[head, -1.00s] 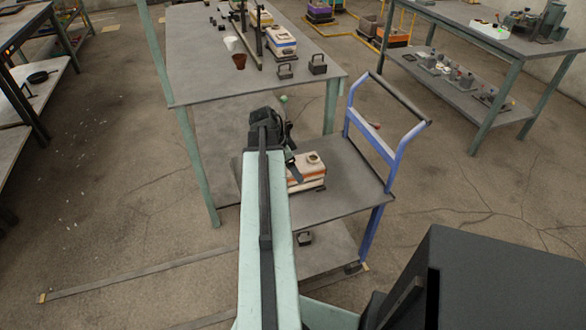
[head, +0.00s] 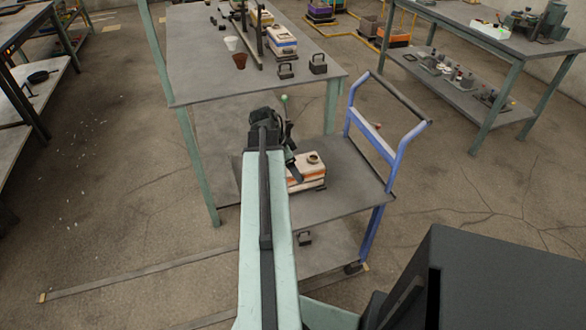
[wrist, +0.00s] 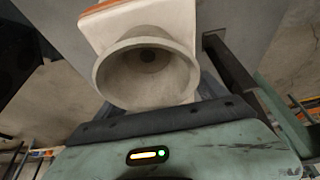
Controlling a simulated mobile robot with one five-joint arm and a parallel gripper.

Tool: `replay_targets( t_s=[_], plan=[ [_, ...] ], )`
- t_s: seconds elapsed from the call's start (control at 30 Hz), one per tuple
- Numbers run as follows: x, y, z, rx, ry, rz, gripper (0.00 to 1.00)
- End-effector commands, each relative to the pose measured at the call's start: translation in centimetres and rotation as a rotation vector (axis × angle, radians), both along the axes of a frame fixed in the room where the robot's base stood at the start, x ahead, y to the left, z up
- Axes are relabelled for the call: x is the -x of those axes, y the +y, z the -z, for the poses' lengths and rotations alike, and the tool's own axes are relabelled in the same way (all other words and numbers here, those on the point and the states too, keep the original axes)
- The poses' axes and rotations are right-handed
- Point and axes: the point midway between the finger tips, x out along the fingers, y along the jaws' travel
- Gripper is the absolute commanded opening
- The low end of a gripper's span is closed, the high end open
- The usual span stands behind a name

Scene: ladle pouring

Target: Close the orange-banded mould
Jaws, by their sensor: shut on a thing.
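The orange-banded mould (head: 312,184) is a pale block with an orange band and a round pouring cup on top. It is on the grey trolley (head: 345,195), partly behind my arm. In the wrist view, its wide pale cup (wrist: 147,75) fills the middle, close in front of my gripper, with a dark hole inside. A strip of orange shows at the top edge. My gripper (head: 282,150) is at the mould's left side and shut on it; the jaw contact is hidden. I cannot tell whether the mould's parts meet fully.
A thin stem with a green ball (head: 284,97) stands beside my gripper. The trolley's blue handle (head: 388,150) rises on the right. A table (head: 200,75) behind holds other moulds, cups and dark weights. The trolley top is clear right of the mould.

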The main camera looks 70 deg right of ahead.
Motion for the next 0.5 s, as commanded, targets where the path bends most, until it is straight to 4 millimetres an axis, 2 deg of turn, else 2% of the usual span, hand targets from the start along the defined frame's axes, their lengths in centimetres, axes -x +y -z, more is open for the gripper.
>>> replay_targets(
  t_s=[0.5],
  plan=[
    [0.05, -0.03, 0.78, 0.001, 0.001, 0.000, 0.09]
  ],
)
